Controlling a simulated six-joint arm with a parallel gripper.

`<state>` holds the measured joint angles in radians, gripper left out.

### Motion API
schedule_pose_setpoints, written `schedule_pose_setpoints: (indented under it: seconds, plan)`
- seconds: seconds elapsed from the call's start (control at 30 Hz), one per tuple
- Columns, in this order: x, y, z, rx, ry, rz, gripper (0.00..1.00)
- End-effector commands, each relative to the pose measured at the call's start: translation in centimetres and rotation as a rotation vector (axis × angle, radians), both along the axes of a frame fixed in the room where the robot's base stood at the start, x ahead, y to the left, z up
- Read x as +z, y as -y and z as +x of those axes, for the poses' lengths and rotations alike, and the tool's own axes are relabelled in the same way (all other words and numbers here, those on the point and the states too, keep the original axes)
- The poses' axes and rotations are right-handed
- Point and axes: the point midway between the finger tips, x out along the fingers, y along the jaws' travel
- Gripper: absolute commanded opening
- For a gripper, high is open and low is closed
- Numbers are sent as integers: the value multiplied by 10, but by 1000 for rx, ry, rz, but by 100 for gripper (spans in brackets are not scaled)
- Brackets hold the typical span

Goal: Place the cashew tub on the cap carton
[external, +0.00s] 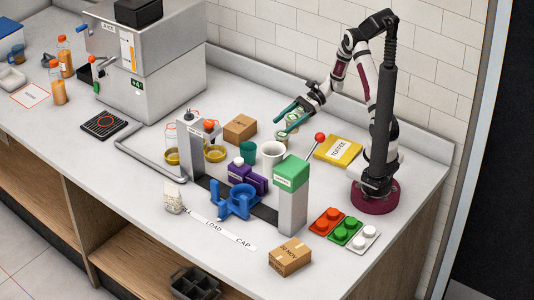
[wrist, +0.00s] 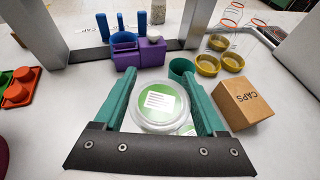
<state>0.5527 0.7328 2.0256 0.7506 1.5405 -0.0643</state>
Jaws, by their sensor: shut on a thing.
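A round clear tub with a green-and-white label on its lid, which I take as the cashew tub (wrist: 160,103), sits between the teal fingers of my gripper (wrist: 162,85) in the wrist view. My gripper is shut on it. In the external view my gripper (external: 284,121) holds it above the counter at the back, partly hidden by the fingers. The cap carton (wrist: 244,101), a brown box marked CAPS, stands to the right of the gripper in the wrist view. In the external view the carton (external: 240,128) stands left of the gripper, its top bare.
A second green-labelled item (wrist: 187,129) shows partly below the held tub. Another brown box (external: 290,257) stands in front.

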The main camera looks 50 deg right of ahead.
Motion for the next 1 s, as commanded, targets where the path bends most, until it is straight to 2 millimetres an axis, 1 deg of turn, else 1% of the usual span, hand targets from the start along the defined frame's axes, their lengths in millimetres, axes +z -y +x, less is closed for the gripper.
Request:
schedule_pose_setpoints:
  seconds: [0.03, 0.13, 0.2, 0.3, 0.4, 0.47, 0.5, 0.57, 0.7, 0.83, 0.9, 0.97, 1.0]
  plan:
    - [2, 8, 20, -63, 3, -2, 17]
    - [12, 28, 68, -229, 5, -2, 17]
    - [24, 44, 101, -352, 6, -2, 17]
    - [42, 66, 140, -508, 6, -3, 17]
    - [55, 80, 163, -612, 4, -2, 17]
    - [60, 85, 171, -648, 2, -1, 17]
    - [60, 84, 175, -661, 0, 0, 17]
    - [54, 75, 182, -668, -3, 1, 17]
    - [27, 36, 203, -665, -5, 0, 17]
    - [5, 4, 220, -666, -4, -1, 17]
    - [-2, -6, 226, -667, -2, -1, 17]
    - [-6, -11, 229, -669, -3, -1, 17]
    - [-11, -14, 230, -669, -4, -1, 17]
